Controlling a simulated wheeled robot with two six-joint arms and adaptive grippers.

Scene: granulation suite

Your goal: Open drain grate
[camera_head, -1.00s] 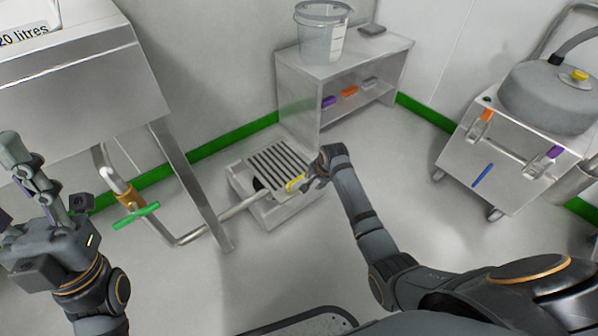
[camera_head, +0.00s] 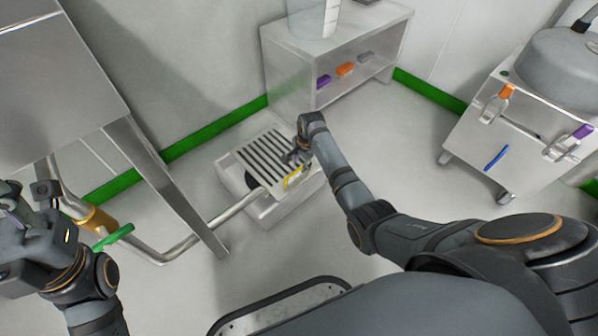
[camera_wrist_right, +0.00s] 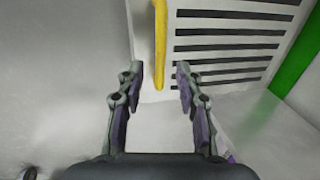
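The drain grate (camera_head: 265,152) is a slotted metal plate on top of a low box-shaped drain (camera_head: 287,204) on the floor. It carries a yellow handle (camera_head: 293,177) at its right front edge. In the right wrist view the yellow handle (camera_wrist_right: 160,45) stands between the two fingers, with the slotted grate (camera_wrist_right: 225,45) behind it. My right gripper (camera_wrist_right: 157,80) is open, its fingertips on either side of the handle's lower end, with gaps to both. In the head view my right gripper (camera_head: 298,157) is at the handle. My left gripper (camera_head: 20,215) is at the left edge, partly cut off.
A steel pipe (camera_head: 190,243) with a green valve handle (camera_head: 114,237) runs to the drain. A steel table leg (camera_head: 165,185) stands left of it. A low shelf unit (camera_head: 340,50) stands behind, and a wheeled machine (camera_head: 510,140) at right. The floor between is clear.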

